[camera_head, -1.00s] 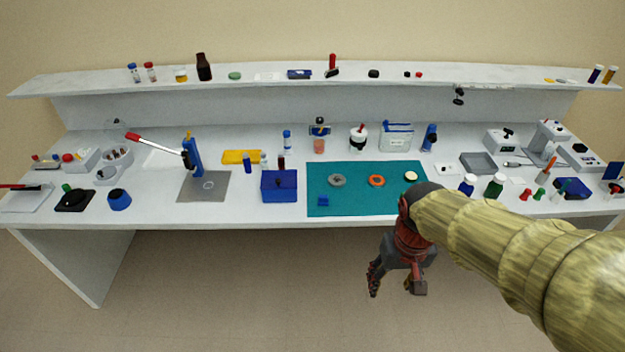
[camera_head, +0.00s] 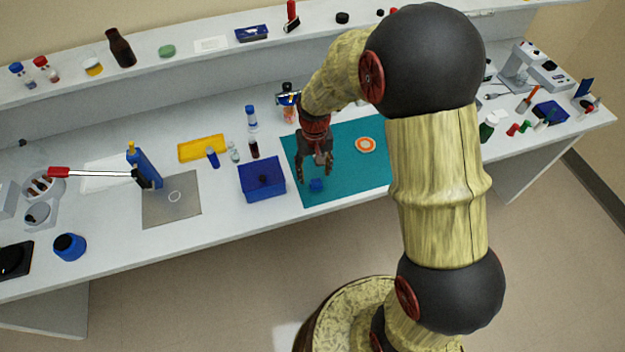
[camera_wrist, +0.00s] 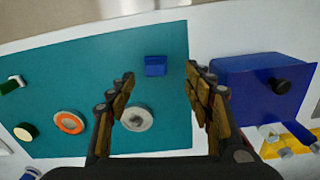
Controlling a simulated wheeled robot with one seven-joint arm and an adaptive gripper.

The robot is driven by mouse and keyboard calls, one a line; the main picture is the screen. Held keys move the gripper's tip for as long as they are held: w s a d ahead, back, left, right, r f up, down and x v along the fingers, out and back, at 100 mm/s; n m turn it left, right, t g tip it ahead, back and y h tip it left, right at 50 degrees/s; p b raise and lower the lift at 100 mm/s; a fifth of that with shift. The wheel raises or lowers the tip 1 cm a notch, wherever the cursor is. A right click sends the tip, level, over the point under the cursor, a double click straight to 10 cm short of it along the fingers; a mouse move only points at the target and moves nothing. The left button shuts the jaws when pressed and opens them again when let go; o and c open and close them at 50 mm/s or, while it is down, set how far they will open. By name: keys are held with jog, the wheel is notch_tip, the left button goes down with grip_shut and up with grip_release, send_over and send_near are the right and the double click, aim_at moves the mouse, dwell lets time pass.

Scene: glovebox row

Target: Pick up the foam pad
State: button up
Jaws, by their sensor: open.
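A small blue block (camera_head: 316,185), which I take to be the foam pad, lies on the teal mat (camera_head: 345,185) near its front edge. In the wrist view the blue block (camera_wrist: 155,66) shows just beyond and between the fingertips, with nothing touching it. My gripper (camera_head: 316,175) is open and empty above the mat, pointing down near the block. In the wrist view my gripper (camera_wrist: 160,75) has its two fingers spread apart. A grey ring (camera_wrist: 137,119) lies on the mat, showing between the fingers; in the head view my gripper hides it.
A dark blue box (camera_head: 262,178) with a black knob stands just left of the mat. An orange and white ring (camera_head: 366,145) lies on the mat to the right. Small bottles (camera_head: 253,146) stand behind the box. The mat's front right is bare.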

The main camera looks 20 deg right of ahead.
aim_at(317, 181)
jog(key=shift+w+f, duration=0.1)
jog(key=shift+f, duration=0.75)
jog(key=f, duration=0.1)
jog(key=f+b, duration=0.1)
jog(key=f, duration=0.2)
jog(key=shift+s+d+f+b, duration=0.25)
jog(key=shift+d+f+b, duration=0.05)
jog(key=shift+d+f, duration=0.05)
jog(key=shift+c, duration=1.1)
jog(key=c, duration=0.7)
jog(key=shift+c, duration=0.2)
jog(key=shift+r, duration=0.1)
